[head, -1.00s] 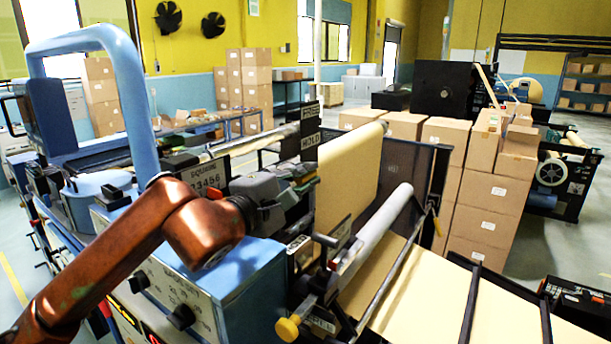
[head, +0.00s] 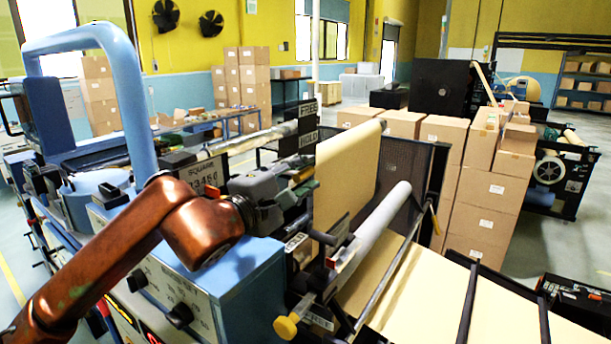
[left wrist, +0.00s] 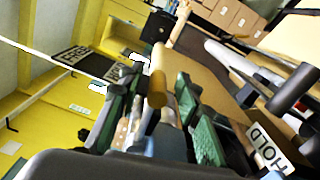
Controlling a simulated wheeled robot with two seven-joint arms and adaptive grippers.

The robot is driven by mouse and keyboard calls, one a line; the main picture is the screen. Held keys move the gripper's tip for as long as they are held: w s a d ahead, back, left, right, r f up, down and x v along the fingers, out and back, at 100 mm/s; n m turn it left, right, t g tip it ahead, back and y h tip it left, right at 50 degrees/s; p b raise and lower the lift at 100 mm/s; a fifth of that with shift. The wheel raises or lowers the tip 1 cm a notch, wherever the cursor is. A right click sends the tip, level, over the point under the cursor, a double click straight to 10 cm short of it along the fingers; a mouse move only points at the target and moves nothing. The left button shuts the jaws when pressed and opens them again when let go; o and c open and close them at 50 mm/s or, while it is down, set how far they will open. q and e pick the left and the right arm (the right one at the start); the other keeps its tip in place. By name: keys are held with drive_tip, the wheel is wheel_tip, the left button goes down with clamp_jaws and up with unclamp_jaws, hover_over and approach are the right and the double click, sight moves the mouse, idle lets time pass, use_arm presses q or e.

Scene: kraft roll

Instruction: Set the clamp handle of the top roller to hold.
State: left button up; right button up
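The top roller's FREE/HOLD plate (head: 308,125) stands upright behind my left gripper (head: 303,182), with FREE above HOLD. In the left wrist view the plate (left wrist: 84,65) appears turned at the left. My left gripper's green-padded fingers are apart there, with a brown and dark bar-like part (left wrist: 157,88) showing between them. I cannot tell whether they touch it. The clamp handle's own position is not clear, as the gripper covers that spot in the head view. The tan kraft paper (head: 345,170) hangs just right of the gripper. My right gripper is not in view.
A lower grey roller (head: 375,232) with a dark lever (head: 338,240), a yellow knob (head: 287,327) and its own HOLD label (left wrist: 268,148) lies close to the gripper. The blue machine housing (head: 215,285) is below my arm. Stacked cartons (head: 485,195) stand behind.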

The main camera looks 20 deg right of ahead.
use_arm(q)
drive_tip(key=v, duration=1.2)
